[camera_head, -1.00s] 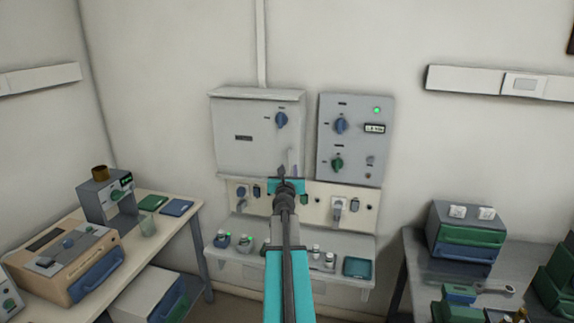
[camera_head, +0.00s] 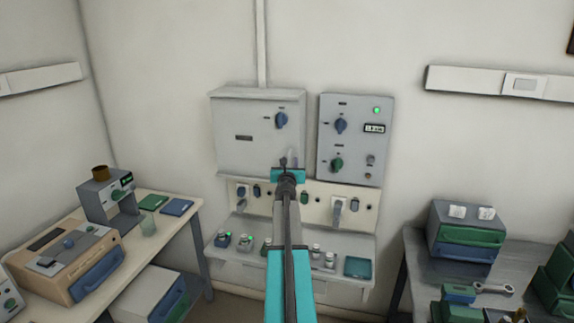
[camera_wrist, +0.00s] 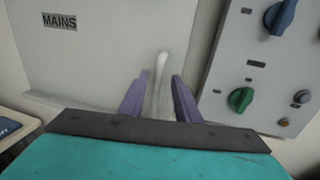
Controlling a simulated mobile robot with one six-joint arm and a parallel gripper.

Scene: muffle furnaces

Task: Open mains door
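The mains door (camera_head: 240,160) is the pale grey front of the wall cabinet and looks shut. Its "MAINS" label (camera_wrist: 59,22) shows in the wrist view. A pale upright handle (camera_wrist: 161,68) stands near the door's lower right edge. My gripper (camera_head: 288,162) is in front of that lower right corner. In the wrist view its two purple fingers stand open, one on each side of the handle, with narrow gaps to it. I cannot tell how deep the handle sits between them. A blue knob (camera_head: 281,120) is on the door's upper right.
A control panel (camera_head: 356,105) with blue and green knobs is close to the right of the cabinet. Below are a socket strip (camera_head: 320,205) and a shelf (camera_head: 235,258) with small containers. Benches with equipment stand left (camera_head: 190,214) and right (camera_head: 415,262).

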